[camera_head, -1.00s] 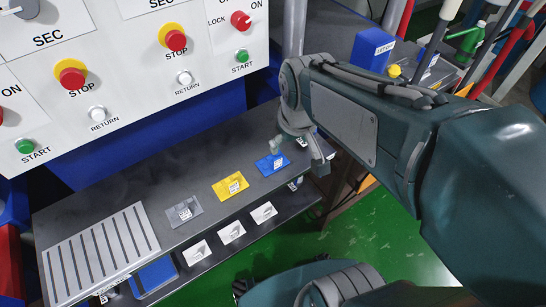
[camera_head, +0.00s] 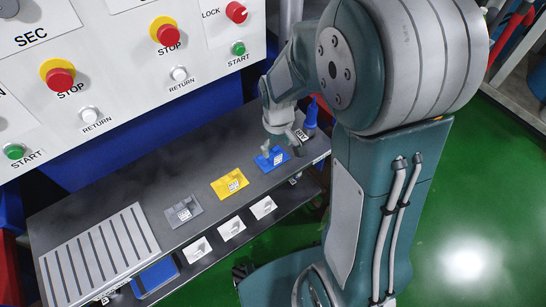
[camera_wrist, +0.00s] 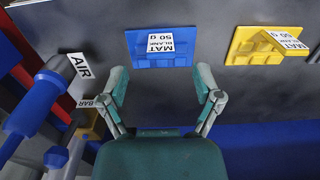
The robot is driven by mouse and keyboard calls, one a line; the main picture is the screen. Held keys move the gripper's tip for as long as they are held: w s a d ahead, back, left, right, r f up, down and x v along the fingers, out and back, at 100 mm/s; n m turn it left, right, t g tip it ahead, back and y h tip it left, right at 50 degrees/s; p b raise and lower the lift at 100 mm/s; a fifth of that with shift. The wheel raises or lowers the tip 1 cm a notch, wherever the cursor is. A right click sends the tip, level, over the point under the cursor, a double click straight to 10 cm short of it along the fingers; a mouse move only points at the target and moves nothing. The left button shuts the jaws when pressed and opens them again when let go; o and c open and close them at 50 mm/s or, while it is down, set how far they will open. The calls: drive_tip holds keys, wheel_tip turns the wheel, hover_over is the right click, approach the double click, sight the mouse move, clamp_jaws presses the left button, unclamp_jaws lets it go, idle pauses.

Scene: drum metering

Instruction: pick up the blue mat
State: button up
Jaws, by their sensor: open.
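The blue mat (camera_head: 277,161) lies flat on the dark grey shelf, at the right end of a row of mats. In the wrist view the blue mat (camera_wrist: 145,59) bears a white label reading "MAT BLANK 50 g". My gripper (camera_head: 283,142) is over the shelf close to the blue mat, and partly covers its far side in the head view. In the wrist view my gripper (camera_wrist: 161,80) is open and empty, its two fingertips apart, with the mat just ahead between them. The height gap is hard to judge.
A yellow mat (camera_head: 222,187) and a grey mat (camera_head: 176,214) lie to the left, then a slotted plate (camera_head: 100,255). A blue air tool (camera_wrist: 30,108) with an "AIR" tag (camera_wrist: 80,66) stands close by. The button panel (camera_head: 125,60) rises behind the shelf.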

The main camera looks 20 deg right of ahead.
sight(277, 164)
wheel_tip(277, 164, down, 6)
drive_tip(key=shift+a+r, duration=0.1)
drive_tip(key=shift+r, duration=0.15)
clamp_jaws()
